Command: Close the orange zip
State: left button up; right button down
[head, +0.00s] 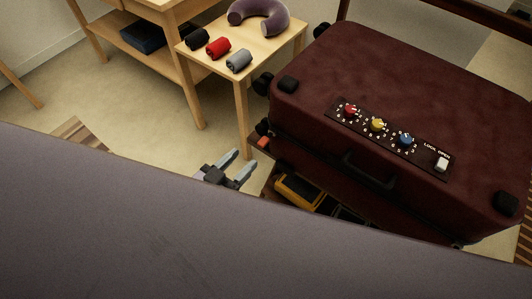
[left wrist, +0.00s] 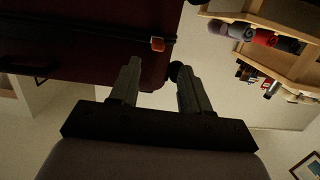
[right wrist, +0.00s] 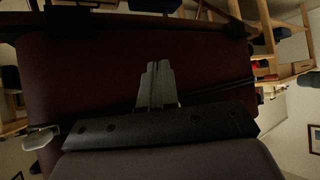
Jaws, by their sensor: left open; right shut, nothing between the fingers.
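The dark red suitcase (head: 400,80) lies flat with a dial panel and a black handle on it. The small orange zip pull (head: 263,142) is at the suitcase's left corner; it also shows in the left wrist view (left wrist: 157,44). My left gripper (head: 242,161) is open and empty, just in front of the orange pull and apart from it. In the left wrist view its spread fingers (left wrist: 157,72) point towards the suitcase's side. My right gripper (right wrist: 157,70) is shut and empty in front of the dark red suitcase side. It is hidden in the head view.
A yellow item (head: 298,190) shows below the suitcase's front edge. My grey arm covers the bottom of the head view. Bare floor (head: 150,125) lies left of my left gripper.

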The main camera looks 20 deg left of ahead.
aim_at(260, 145)
pick_arm(q)
jog(key=shift+w+d+f+t+h+b, duration=0.3)
jog(key=shift+w+f+t+b, duration=0.1)
jog(key=shift+w+b, duration=0.15)
jog(key=shift+w+d+f+t+h+b, duration=0.15)
jog(key=shift+w+f+t+h+b, duration=0.2)
jog(key=shift+w+b, duration=0.2)
jog(key=shift+w+d+r, duration=0.15)
jog(key=shift+w+r, duration=0.05)
jog(key=shift+w, duration=0.3)
jog(key=shift+b+x, duration=0.5)
jog(key=shift+x, duration=2.55)
pick_arm(e)
jog(key=f, duration=0.3)
jog(key=shift+w+f, duration=0.3)
jog(key=shift+w, duration=0.05)
pick_arm(q)
jog(key=shift+d, duration=0.1)
grip_shut()
pick_arm(e)
jog(key=shift+s, duration=0.1)
